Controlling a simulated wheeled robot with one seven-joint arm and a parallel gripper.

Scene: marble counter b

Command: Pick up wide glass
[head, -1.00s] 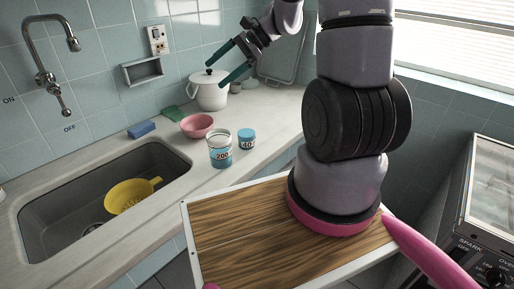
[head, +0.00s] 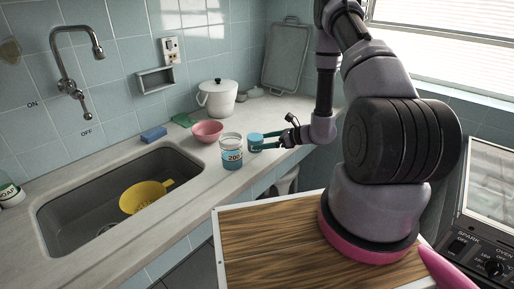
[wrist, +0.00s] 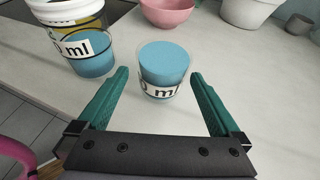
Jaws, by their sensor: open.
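A short, wide glass (head: 255,143) with blue contents and a white label stands on the counter near its front edge. In the wrist view this wide glass (wrist: 164,68) appears between the ends of my green fingers. A taller glass (head: 231,152) marked 200 stands just to its left, and shows at the upper left of the wrist view (wrist: 84,38). My gripper (head: 272,141) is open, low over the counter, reaching from the right toward the wide glass. In the wrist view my gripper (wrist: 158,76) has visible gaps on both sides of the wide glass.
A pink bowl (head: 207,132) and a white lidded pot (head: 217,98) stand behind the glasses. A blue sponge (head: 154,134) lies by the sink (head: 62,215), which holds a yellow strainer (head: 146,197). Bare counter (head: 262,106) lies behind the wide glass.

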